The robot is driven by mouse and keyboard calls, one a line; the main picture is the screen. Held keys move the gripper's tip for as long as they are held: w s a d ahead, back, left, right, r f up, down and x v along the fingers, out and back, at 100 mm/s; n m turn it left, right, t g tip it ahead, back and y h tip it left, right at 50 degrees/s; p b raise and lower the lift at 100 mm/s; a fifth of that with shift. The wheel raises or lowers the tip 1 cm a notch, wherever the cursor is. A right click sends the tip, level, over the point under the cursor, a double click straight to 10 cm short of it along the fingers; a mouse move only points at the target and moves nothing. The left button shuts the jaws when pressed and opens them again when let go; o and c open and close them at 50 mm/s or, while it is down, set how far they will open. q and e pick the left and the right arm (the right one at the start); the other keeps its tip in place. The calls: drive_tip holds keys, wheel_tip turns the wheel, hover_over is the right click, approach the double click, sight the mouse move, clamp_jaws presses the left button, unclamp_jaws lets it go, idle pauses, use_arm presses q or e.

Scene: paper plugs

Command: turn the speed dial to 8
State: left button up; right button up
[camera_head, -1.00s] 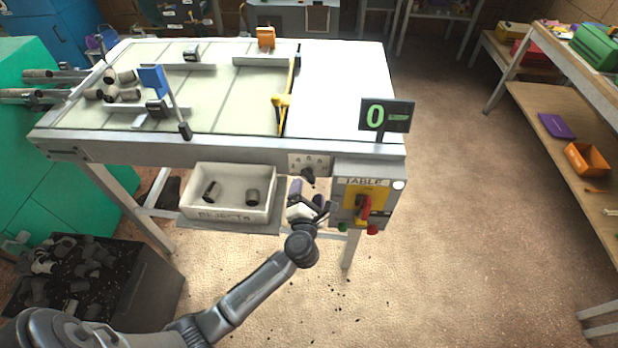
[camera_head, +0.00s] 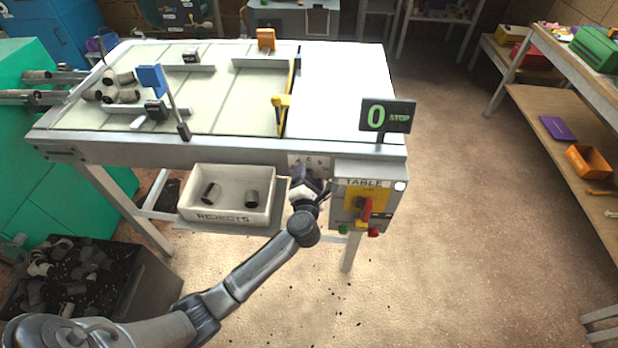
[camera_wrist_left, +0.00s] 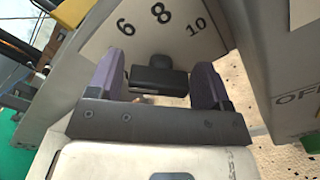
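The speed dial is a black knob (camera_wrist_left: 155,76) on a pale plate (camera_wrist_left: 180,30) marked 6, 8 and 10 in the left wrist view. The knob's narrow end lies below the 8. My left gripper (camera_wrist_left: 157,88) has its two purple fingers spread wide, one on each side of the knob; I cannot tell whether they touch it. In the head view my left gripper (camera_head: 305,177) is at the table's front edge and hides the knob. My right gripper is not in view.
Right of the dial is the TABLE switch box (camera_head: 362,200) with a red handle (camera_head: 366,209) on yellow and green and red buttons below. Left of the gripper hangs the REJECTS bin (camera_head: 228,197) with two grey plugs. The floor in front is mostly free.

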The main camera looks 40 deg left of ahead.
use_arm(q)
drive_tip(key=c, duration=0.7)
drive_tip(key=shift+r+m+p, duration=0.15)
drive_tip(key=shift+m+p, duration=0.15)
drive_tip(key=shift+p, duration=0.25)
drive_tip(key=m+p, duration=0.8)
drive_tip(key=p, duration=0.3)
drive_tip(key=m+p, duration=0.2)
drive_tip(key=m, duration=0.1)
drive_tip(key=shift+d+f+m+p, duration=0.1)
drive_tip(key=shift+f+m+p, duration=0.1)
drive_tip(key=shift+m+p, duration=0.15)
drive_tip(key=shift+f+m+p, duration=0.2)
drive_tip(key=shift+m+p, duration=0.8)
drive_tip(key=shift+m, duration=0.75)
drive_tip(key=o, duration=0.9)
